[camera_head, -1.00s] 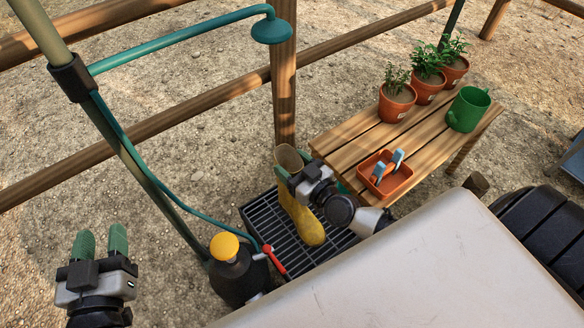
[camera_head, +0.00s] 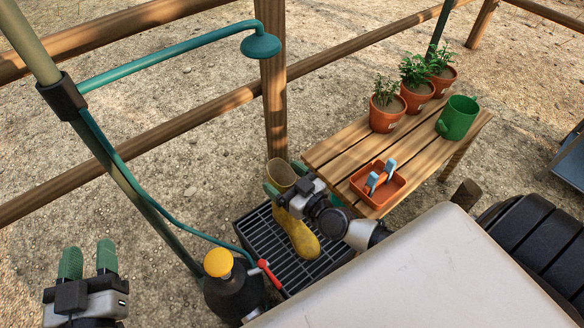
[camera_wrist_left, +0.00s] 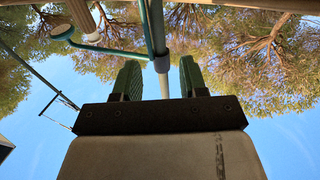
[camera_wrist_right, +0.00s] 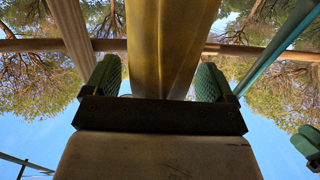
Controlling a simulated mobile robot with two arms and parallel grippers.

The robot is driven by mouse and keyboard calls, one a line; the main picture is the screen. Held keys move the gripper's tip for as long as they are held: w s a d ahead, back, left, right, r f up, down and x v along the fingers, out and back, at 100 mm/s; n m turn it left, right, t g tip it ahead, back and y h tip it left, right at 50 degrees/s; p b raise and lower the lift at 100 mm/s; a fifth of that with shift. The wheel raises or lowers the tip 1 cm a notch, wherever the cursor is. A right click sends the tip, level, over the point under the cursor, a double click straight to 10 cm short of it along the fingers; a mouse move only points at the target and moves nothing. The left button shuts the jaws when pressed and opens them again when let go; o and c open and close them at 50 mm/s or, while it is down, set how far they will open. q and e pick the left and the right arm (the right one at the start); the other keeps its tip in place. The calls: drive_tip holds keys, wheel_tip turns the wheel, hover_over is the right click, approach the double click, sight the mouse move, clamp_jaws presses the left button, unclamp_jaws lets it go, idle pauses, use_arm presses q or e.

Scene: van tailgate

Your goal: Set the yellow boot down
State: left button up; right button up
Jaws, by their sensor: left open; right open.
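The yellow boot (camera_head: 301,238) stands upright on the dark grate (camera_head: 248,235), its toe toward the front and its open top (camera_head: 281,174) near the wooden post. My right gripper (camera_head: 285,181) is at the boot's shaft with its green fingers spread, one on each side. In the right wrist view the shaft (camera_wrist_right: 172,45) passes between the open fingers (camera_wrist_right: 158,82), close to the right one. Part of the shaft is hidden behind the gripper in the head view. My left gripper (camera_head: 88,262) is open and empty at the lower left.
A black sprayer with a yellow cap (camera_head: 218,262) and a red lever (camera_head: 270,275) stand left of the grate.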

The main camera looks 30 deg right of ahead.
drive_tip(key=shift+s+r, duration=0.1)
drive_tip(key=shift+s, duration=0.1)
drive_tip(key=p+v, duration=0.2)
drive_tip(key=v, duration=0.9)
drive_tip(key=a+r+n+g+y, duration=0.25)
drive_tip(key=a+r, duration=0.45)
drive_tip(key=a, duration=0.4)
use_arm(q)
drive_tip(key=f+g, duration=0.1)
drive_tip(key=s+a+f+g+y, duration=0.1)
drive_tip(key=f+g, duration=0.2)
drive_tip(key=f, duration=0.1)
drive_tip(key=shift+s+a+g+y, duration=0.15)
drive_tip(key=shift+s+g+y, duration=0.05)
drive_tip(key=shift+g+y, duration=0.1)
use_arm(e)
drive_tip(key=r+m+h, duration=0.1)
drive_tip(key=d+r+m+h, duration=0.1)
drive_tip(key=r, duration=0.1)
drive_tip(key=w+d+r+m+g+h, duration=0.1)
drive_tip(key=h, duration=0.1)
drive_tip(key=shift+w+r, duration=0.15)
drive_tip(key=shift+r, duration=0.1)
